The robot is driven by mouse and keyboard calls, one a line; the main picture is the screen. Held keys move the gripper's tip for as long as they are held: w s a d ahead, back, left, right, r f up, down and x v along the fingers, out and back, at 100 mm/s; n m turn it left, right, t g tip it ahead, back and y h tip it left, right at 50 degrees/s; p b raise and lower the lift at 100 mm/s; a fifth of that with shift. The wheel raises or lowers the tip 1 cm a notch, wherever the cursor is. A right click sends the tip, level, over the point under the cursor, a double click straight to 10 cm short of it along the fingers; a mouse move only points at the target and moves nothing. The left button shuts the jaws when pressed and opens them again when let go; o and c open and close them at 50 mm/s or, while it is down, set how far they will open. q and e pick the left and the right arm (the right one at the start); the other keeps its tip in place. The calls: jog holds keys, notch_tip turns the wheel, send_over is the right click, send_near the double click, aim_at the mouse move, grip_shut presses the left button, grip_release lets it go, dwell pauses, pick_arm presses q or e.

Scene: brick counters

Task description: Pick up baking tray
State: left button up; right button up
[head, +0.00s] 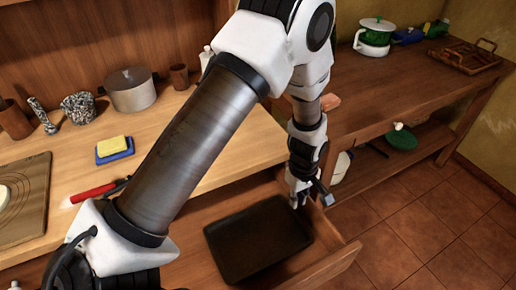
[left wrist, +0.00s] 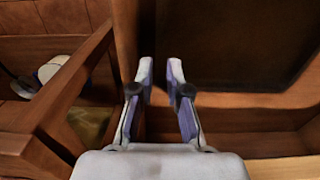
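The baking tray (head: 258,238) is a dark, flat rectangular tray lying in an open wooden drawer (head: 340,262). In the left wrist view the tray (left wrist: 225,45) fills the upper right, its near edge showing. My left gripper (head: 301,197) points down at the tray's upper right corner in the head view. In the left wrist view its two fingers (left wrist: 160,72) are apart with nothing held between them; the tray's side edge lies beyond or beneath the gap. I cannot tell whether the fingers touch it. My right gripper is not in view.
The drawer's side wall (left wrist: 65,95) stands close left of the fingers in the left wrist view. The counter above holds a pot (head: 131,90), a sponge (head: 114,146) and a red-handled tool (head: 93,192). A shelved side table (head: 420,85) stands at right; the tiled floor before it is clear.

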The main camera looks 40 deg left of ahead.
aim_at(295, 217)
pick_arm(q)
jog(key=shift+s+d+f, duration=0.1)
jog(key=shift+s+f, duration=0.15)
jog(key=shift+f, duration=0.75)
notch_tip(295, 217, down, 6)
jog(key=shift+w+r+p, duration=0.1)
jog(key=shift+r+p, duration=0.05)
jog(key=shift+p, duration=0.5)
jog(key=shift+d+r, duration=0.1)
grip_shut()
